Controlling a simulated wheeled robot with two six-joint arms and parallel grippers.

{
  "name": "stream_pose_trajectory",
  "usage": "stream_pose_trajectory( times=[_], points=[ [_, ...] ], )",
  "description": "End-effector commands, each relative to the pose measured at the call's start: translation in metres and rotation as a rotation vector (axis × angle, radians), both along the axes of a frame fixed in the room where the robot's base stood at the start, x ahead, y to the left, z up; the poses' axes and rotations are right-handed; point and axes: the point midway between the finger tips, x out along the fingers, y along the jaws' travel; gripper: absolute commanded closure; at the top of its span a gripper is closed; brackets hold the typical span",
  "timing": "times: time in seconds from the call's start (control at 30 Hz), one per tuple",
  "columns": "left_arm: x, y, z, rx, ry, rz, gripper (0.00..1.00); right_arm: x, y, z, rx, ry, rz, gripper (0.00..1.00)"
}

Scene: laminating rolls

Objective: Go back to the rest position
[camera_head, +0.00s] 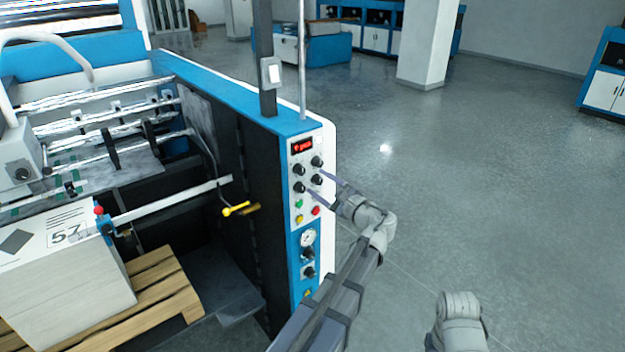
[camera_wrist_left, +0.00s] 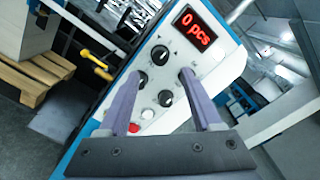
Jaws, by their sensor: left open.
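My left gripper (camera_head: 318,182) is at the control panel (camera_head: 297,218) on the end of the laminating machine. Its two purple fingers are spread apart and point at the black knobs (camera_head: 317,161) below the red display (camera_head: 302,145). In the left wrist view the open fingers (camera_wrist_left: 160,74) show a black knob (camera_wrist_left: 165,98) between them, with nothing gripped. Whether a fingertip touches the panel cannot be told. A grey arm part of mine shows at the bottom right of the head view; my right gripper is not in view.
A paper stack (camera_head: 62,262) stands on a wooden pallet (camera_head: 165,290) at the left. A yellow handle (camera_head: 236,209) sticks out by the machine's dark side. A white pillar (camera_head: 426,45) and blue cabinets (camera_head: 376,38) are at the back. The floor (camera_head: 480,170) at the right is clear.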

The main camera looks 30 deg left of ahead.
Motion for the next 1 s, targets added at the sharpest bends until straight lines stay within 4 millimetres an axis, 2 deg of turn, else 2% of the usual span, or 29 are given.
stream_pose_trajectory(
  times=[0.13, 0.67, 0.77, 0.83, 0.97, 1.0],
  points=[
    [-0.004, -0.009, 0.000, 0.000, 0.000, 0.000, 0.34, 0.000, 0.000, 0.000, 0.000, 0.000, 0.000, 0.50],
    [-0.005, -0.010, -0.002, -0.006, -0.002, 0.001, 0.34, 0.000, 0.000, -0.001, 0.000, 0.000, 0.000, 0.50],
    [-0.012, -0.016, -0.024, -0.074, -0.026, 0.004, 0.34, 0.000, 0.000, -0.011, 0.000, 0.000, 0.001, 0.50],
    [-0.023, -0.027, -0.054, -0.179, -0.060, 0.014, 0.34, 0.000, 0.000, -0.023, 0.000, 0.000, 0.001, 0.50],
    [-0.054, -0.061, -0.133, -0.465, -0.135, 0.066, 0.34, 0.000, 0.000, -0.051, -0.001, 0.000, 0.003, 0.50],
    [-0.065, -0.075, -0.157, -0.558, -0.154, 0.090, 0.34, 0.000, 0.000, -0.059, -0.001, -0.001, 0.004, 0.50]
  ],
)
